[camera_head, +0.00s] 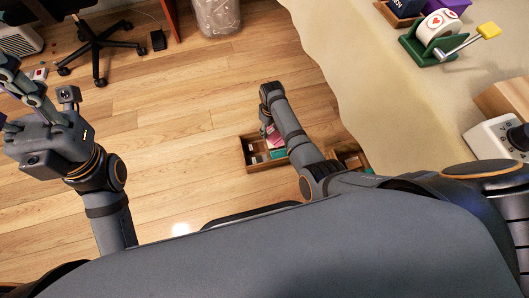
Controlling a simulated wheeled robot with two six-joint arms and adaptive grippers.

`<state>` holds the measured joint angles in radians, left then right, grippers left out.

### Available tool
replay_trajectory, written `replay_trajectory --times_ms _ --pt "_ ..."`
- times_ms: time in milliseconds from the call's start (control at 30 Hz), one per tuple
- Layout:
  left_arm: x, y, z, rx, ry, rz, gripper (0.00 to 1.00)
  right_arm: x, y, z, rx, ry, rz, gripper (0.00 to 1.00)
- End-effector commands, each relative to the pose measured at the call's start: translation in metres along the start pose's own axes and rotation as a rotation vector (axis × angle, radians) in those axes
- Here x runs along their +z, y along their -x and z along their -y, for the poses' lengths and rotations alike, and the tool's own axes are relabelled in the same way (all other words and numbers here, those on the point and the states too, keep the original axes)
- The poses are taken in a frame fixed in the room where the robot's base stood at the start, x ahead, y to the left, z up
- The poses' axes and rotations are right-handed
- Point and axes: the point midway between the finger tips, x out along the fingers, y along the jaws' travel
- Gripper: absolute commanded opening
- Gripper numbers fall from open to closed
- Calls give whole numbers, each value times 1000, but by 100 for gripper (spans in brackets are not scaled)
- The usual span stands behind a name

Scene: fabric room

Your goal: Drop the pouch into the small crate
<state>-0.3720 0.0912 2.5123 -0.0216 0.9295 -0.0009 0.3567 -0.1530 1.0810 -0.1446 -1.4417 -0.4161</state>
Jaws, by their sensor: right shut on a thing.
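The pouch is likely the pink item (275,138) under the end of my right arm. My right gripper (267,125) points down and is shut on it; my own arm hides most of the fingers. A wooden crate (262,168) with compartments stands on the floor directly below, seemingly the small crate. Whether the pouch touches the crate is hard to tell. My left gripper (12,92) is at the left edge, away from the crate, its fingertips partly cut off.
Another wooden box (364,159) is partly hidden behind my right forearm. An office chair (98,45) and a clear bin (217,15) stand at the back. The middle floor is clear.

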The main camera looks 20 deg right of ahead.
Motion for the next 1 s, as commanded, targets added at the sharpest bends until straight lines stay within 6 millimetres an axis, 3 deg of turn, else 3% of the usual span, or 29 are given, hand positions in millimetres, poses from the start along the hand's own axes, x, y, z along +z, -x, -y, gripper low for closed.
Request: replay_trajectory --times_ms 500,833,867,1000 --pt "8 65 -10 8 -37 9 40 0 -58 0 0 1 0 19" --pt "9 67 -11 11 -42 13 40 1 -59 0 0 1 1 19" --pt "9 67 -11 11 -42 12 40 1 -59 0 0 1 1 51" --pt "9 67 -10 9 -43 11 40 1 -59 0 0 1 1 70"
